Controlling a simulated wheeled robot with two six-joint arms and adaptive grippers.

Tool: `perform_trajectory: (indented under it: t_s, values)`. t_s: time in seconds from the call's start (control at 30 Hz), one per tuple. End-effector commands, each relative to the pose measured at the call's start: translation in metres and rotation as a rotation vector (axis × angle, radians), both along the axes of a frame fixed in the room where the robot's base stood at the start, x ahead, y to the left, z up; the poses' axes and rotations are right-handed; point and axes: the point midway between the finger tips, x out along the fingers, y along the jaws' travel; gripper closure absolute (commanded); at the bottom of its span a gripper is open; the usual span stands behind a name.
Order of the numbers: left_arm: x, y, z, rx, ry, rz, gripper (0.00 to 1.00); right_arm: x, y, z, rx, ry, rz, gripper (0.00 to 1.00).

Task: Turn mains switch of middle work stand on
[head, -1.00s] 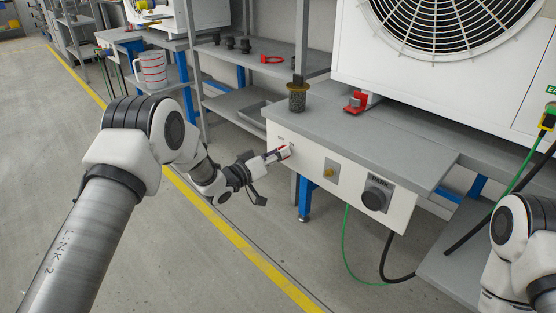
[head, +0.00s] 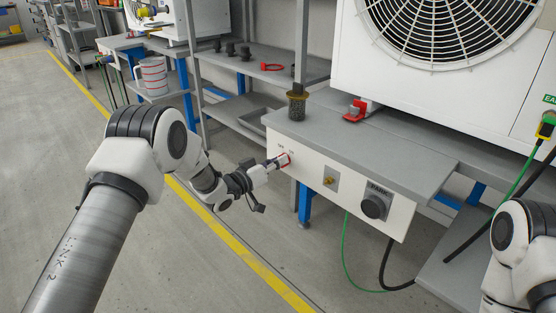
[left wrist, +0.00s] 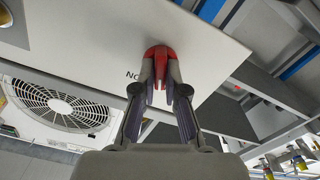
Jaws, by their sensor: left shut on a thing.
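The middle work stand's white front panel (head: 351,192) is under a grey top. My left gripper (head: 279,161) is at the panel's left end, its fingers closed around a small red part. In the left wrist view the red part (left wrist: 158,52) sits between the fingertips of the left gripper (left wrist: 161,72), against the white panel (left wrist: 100,25). It appears to be the mains switch handle; the fingers hide most of it. Partly hidden lettering shows beside it. My right gripper is out of the frames; only part of that arm shows at the right edge.
The panel also carries a brass fitting (head: 329,181) and a black rotary knob (head: 376,204). A mesh filter (head: 297,103) and a red clamp-like part (head: 355,111) stand on top. Green and black cables hang below. Floor to the left is clear.

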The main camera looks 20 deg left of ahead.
Motion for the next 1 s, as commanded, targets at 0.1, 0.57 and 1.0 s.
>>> perform_trajectory:
  t_s: [0.1,0.57,1.0]
  values:
    - [-0.001,-0.001,0.002,0.066,-0.037,0.0,1.0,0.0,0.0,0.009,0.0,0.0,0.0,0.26]
    - [-0.001,-0.002,0.002,0.425,-0.258,-0.001,1.0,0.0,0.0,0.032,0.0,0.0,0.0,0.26]
    - [-0.002,-0.003,0.0,0.715,-0.436,0.0,1.0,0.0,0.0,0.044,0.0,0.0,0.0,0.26]
